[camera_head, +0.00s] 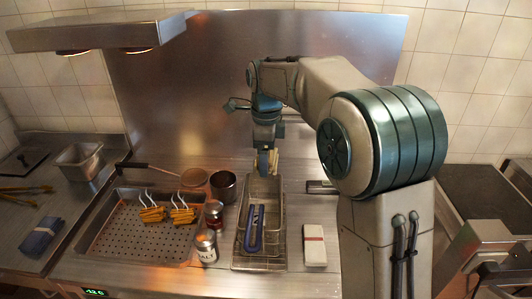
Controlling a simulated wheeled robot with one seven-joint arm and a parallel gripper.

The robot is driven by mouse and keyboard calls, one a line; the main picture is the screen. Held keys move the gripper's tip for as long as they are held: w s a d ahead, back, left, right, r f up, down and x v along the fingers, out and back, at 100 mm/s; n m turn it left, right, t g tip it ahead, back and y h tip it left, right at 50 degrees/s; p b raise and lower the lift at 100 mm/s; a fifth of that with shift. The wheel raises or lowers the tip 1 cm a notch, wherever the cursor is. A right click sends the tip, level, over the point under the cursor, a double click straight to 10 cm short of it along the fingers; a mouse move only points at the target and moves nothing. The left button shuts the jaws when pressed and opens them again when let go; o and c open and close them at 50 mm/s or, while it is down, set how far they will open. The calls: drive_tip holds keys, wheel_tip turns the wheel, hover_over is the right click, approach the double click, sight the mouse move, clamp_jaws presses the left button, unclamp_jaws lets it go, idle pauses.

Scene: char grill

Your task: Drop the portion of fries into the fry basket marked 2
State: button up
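My gripper (267,170) points down over the back of the wire fry basket area at the centre. Yellow sticks that look like a portion of fries (274,157) show at its fingers, which appear shut on them. Below is a wire fry basket (265,190) set in a metal well. A blue handle (253,230) lies along the front part of the well. The number marks are too small to read. Two other portions of fries, left (151,214) and right (183,215), lie in the perforated tray (125,238).
A can labelled salt (206,247), a red can (213,213) and a dark pot (223,186) stand left of the well. A heat-lamp hood (100,30) hangs at upper left.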

drive_tip(key=o, duration=0.9)
drive_tip(key=shift+o, duration=0.2)
wheel_tip(320, 180, up, 14)
drive_tip(key=shift+d, duration=0.1)
drive_tip(key=s+d+f+n+t+b, duration=0.2)
drive_tip(key=s+d+f+n, duration=0.3)
drive_tip(key=s+d+n, duration=0.5)
drive_tip(key=s+d+f+n+t, duration=0.1)
drive_tip(key=s+d+f+n, duration=0.1)
drive_tip(key=s+f+n, duration=0.2)
drive_tip(key=s+d+f+n, duration=0.3)
drive_tip(key=s+f+n, duration=0.2)
drive_tip(key=s+f, duration=0.4)
drive_tip(key=s, duration=0.2)
drive_tip(key=shift+s+d+f+t+b, duration=0.3)
drive_tip(key=shift+s+f+t, duration=0.05)
drive_tip(key=shift+s+t, duration=0.05)
